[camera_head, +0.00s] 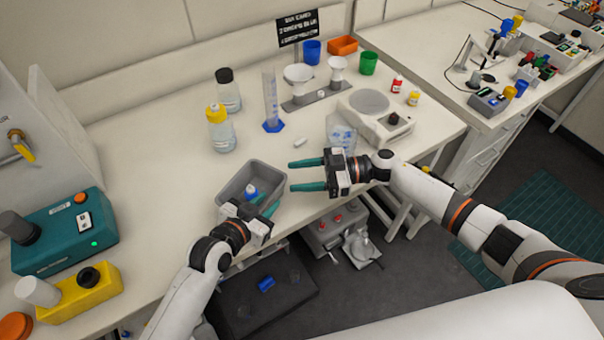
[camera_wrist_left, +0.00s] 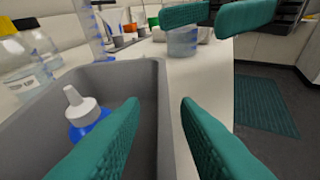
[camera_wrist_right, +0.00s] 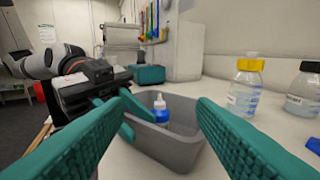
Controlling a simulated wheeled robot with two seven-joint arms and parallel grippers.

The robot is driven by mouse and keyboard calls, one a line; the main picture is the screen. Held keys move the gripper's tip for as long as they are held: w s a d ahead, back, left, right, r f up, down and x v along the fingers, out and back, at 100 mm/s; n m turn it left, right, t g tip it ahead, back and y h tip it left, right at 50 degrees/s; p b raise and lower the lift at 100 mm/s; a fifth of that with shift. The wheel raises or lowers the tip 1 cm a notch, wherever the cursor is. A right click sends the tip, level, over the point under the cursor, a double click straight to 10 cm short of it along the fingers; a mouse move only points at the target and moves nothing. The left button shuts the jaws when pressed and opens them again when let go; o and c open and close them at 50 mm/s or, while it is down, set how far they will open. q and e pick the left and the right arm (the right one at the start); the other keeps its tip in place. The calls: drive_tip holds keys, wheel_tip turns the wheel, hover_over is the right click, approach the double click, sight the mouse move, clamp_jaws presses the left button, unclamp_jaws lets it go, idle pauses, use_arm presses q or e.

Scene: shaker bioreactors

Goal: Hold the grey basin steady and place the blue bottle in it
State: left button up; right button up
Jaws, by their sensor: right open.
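The grey basin (camera_head: 267,170) sits on the bench near its front edge. The small blue bottle (camera_head: 251,191) with a white nozzle cap stands inside the basin; it also shows in the left wrist view (camera_wrist_left: 87,120) and in the right wrist view (camera_wrist_right: 160,112). The bottle's base is partly hidden by the basin wall and left gripper.
A yellow-capped bottle (camera_head: 220,131) and a black-capped bottle (camera_head: 228,92) stand behind the basin. A measuring cylinder (camera_head: 271,100), a white device (camera_head: 375,117) and a clear beaker (camera_head: 341,133) are behind and right. A teal machine (camera_head: 66,228) is left. Bench left of the basin is clear.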

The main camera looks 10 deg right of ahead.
use_arm(q)
drive_tip(key=v, duration=1.2)
